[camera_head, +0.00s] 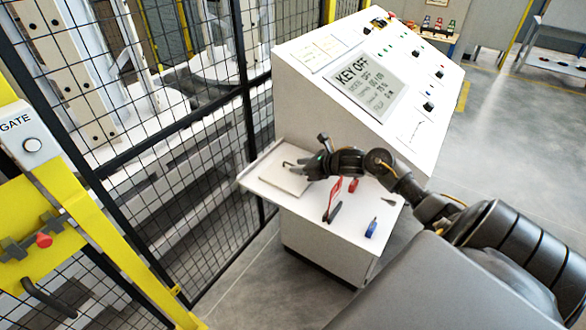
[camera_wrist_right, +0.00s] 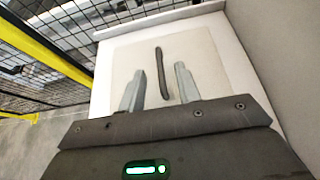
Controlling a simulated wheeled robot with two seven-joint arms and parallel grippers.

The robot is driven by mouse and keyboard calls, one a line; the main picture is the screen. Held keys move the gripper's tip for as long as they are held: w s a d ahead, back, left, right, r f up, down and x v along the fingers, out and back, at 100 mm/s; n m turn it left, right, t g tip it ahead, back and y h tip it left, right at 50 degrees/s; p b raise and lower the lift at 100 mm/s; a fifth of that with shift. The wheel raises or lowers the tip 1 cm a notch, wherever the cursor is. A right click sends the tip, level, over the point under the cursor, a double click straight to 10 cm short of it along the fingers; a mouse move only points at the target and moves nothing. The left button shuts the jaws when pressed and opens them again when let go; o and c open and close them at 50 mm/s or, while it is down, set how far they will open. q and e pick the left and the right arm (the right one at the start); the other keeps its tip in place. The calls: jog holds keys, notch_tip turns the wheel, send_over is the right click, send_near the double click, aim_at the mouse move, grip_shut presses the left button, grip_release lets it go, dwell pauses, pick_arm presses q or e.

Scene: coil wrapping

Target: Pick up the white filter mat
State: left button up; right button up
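The white filter mat (camera_head: 283,179) lies flat at the left end of the control desk's shelf. In the right wrist view the filter mat (camera_wrist_right: 207,64) is a pale square with a dark strap-like handle (camera_wrist_right: 160,65) on it. My right gripper (camera_head: 308,169) is over the mat's right part in the head view. In the wrist view the right gripper's fingers (camera_wrist_right: 160,70) are apart, one on each side of the handle and not touching it. The right gripper is empty. My left gripper is not in view.
The white shelf (camera_head: 300,205) also bears red items (camera_head: 353,185), a dark tool (camera_head: 334,213) and a blue item (camera_head: 371,228). The sloped console with a "KEY OFF" screen (camera_head: 368,84) rises behind. A black mesh fence (camera_head: 190,130) stands close at the left.

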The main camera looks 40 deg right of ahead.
jog(key=shift+x, duration=1.2)
jog(key=shift+s+r, duration=0.1)
grip_shut()
